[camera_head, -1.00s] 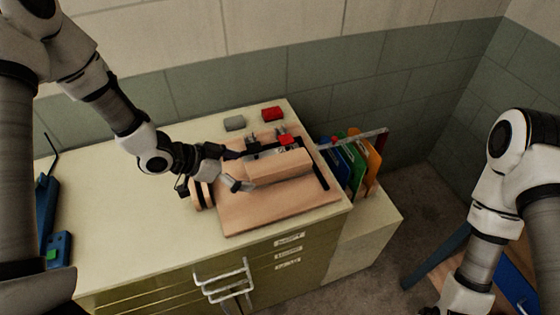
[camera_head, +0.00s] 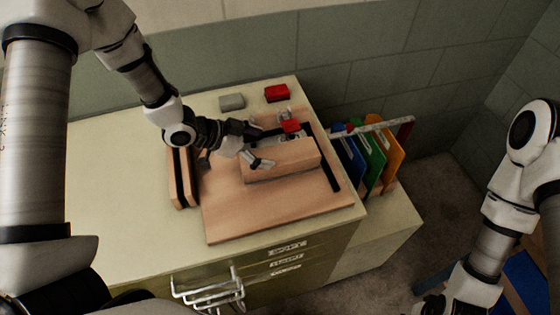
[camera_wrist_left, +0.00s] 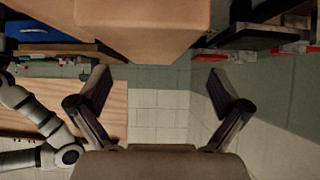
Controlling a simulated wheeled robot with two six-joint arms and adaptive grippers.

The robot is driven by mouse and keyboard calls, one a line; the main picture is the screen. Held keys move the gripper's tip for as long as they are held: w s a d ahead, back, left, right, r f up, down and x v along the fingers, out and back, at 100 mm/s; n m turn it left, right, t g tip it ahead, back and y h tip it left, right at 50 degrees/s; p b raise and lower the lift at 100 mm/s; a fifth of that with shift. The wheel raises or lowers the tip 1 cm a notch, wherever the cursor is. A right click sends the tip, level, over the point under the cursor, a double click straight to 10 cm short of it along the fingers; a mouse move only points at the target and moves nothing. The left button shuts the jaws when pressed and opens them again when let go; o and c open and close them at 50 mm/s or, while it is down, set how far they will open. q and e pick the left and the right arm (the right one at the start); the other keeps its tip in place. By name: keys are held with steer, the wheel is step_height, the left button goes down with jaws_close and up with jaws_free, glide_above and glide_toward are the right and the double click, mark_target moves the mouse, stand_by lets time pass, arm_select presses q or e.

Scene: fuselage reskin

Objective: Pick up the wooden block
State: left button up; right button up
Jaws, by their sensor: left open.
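The wooden block (camera_head: 284,161) is a long tan piece lying on a wooden board (camera_head: 235,222) on the bench. In the left wrist view the block (camera_wrist_left: 150,28) fills the top middle, beyond the fingers. My left gripper (camera_head: 259,160) is open at the block's left end, its fingers overlapping the block in the head view. In the left wrist view my left gripper (camera_wrist_left: 160,88) has its fingers spread wide with nothing between them. I cannot tell whether it touches the block. My right arm is at the lower right, its gripper outside the frame.
A red block (camera_head: 277,93) and a grey block (camera_head: 232,102) lie behind the board. A banded wooden piece (camera_head: 182,178) stands left of it. A black bar (camera_head: 326,160) and coloured folders (camera_head: 372,157) are at the right. The bench's left part (camera_head: 120,200) is clear.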

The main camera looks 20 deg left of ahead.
mark_target(277, 155)
arm_select(q)
steer(key=d+f, duration=0.1)
steer(key=d+f+p, duration=0.2)
steer(key=shift+w+d, duration=0.35)
steer(key=shift+w+d+f, duration=0.15)
steer(key=shift+w+f, duration=0.15)
steer(key=shift+w, duration=0.05)
steer(key=shift+s+r, duration=0.1)
steer(key=shift+s, duration=0.05)
steer(key=c, duration=1.5)
